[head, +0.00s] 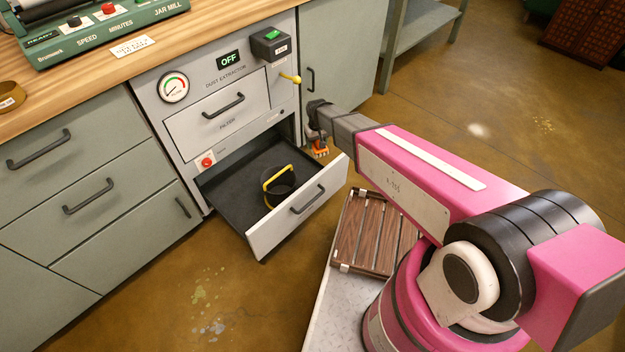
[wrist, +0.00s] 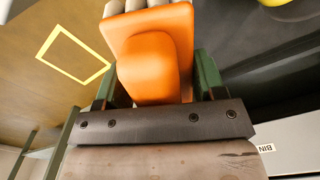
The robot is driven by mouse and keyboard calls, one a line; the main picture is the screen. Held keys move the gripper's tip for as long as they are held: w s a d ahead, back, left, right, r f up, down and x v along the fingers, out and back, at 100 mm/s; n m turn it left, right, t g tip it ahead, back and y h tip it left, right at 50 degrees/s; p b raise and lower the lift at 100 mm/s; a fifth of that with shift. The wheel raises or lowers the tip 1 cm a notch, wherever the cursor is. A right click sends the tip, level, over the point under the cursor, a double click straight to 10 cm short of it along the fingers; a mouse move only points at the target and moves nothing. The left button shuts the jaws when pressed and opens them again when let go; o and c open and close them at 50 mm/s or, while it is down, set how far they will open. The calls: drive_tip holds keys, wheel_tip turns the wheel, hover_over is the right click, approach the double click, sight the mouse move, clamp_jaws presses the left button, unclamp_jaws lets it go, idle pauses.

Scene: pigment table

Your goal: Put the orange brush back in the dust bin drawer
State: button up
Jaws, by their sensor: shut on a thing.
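The orange brush (head: 320,149) hangs from my gripper (head: 318,133) with its pale bristles down, close to the right side of the open dust bin drawer. In the wrist view the brush (wrist: 150,70) sits between the green fingers of my gripper (wrist: 157,84), which is shut on it. The drawer (head: 229,187) is pulled out below the filter drawer and has a dark floor. A black bin with a yellow handle (head: 267,184) stands inside it. The drawer's dark inside shows at the right of the wrist view. The brush appears outside or over the drawer's right edge; I cannot tell which.
The dust extractor (head: 205,77) reads OFF, and its filter drawer (head: 219,110) is shut. A yellow-tipped lever (head: 290,78) sticks out above my gripper. A slatted wooden rack (head: 372,235) lies right of the drawer.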

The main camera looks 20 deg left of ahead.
drive_tip(key=f, duration=0.1)
drive_tip(key=s+a+f, duration=0.1)
drive_tip(key=f, duration=0.1)
drive_tip(key=shift+s+a+f, duration=0.25)
drive_tip(key=shift+a+f, duration=0.1)
wheel_tip(320, 180, down, 12)
drive_tip(key=shift+r, duration=0.2)
drive_tip(key=shift+f, duration=2.6)
drive_tip(key=shift+f, duration=0.15)
drive_tip(key=o, duration=0.9)
wheel_tip(320, 180, up, 12)
drive_tip(key=shift+d+r, duration=0.1)
drive_tip(key=shift+r, duration=0.1)
